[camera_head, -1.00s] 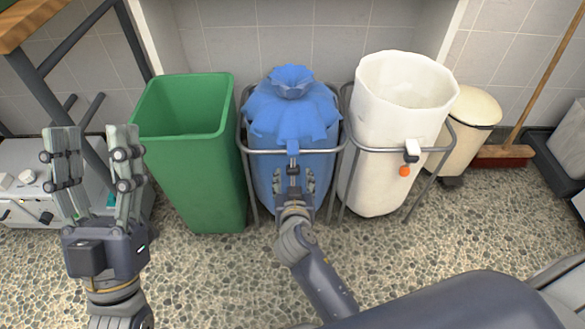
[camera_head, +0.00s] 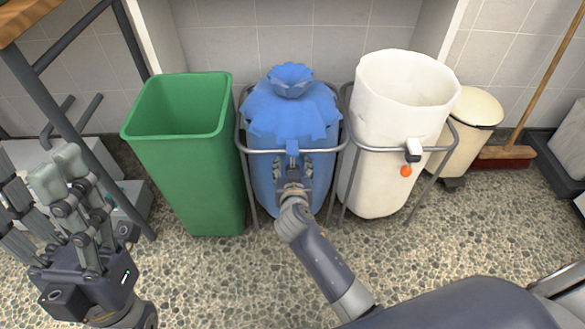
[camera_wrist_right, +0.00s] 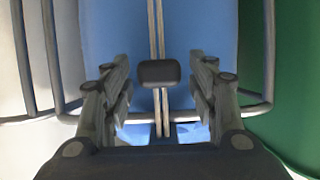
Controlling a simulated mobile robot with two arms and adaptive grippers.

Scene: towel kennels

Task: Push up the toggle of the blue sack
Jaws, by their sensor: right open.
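The blue sack (camera_head: 290,112) hangs in a metal frame, its top gathered into a ruffled knot. In the right wrist view, the toggle (camera_wrist_right: 159,73) is a small dark block on pale cords running down the blue sack (camera_wrist_right: 205,40). My right gripper (camera_head: 293,172) is low in front of the blue sack. In the wrist view its open fingers (camera_wrist_right: 160,95) stand either side of the toggle, with gaps on both sides. In the head view the toggle is hard to make out behind the gripper. My left gripper (camera_head: 60,190) is at the left, fingers apart, away from the sack.
A green bin (camera_head: 197,185) stands close left of the blue sack. A white sack (camera_head: 385,110) with an orange toggle (camera_head: 405,170) stands close right in its own frame (camera_head: 452,150). A cream bin (camera_head: 475,108) and a broom (camera_head: 505,152) are farther right. Pebbled floor lies in front.

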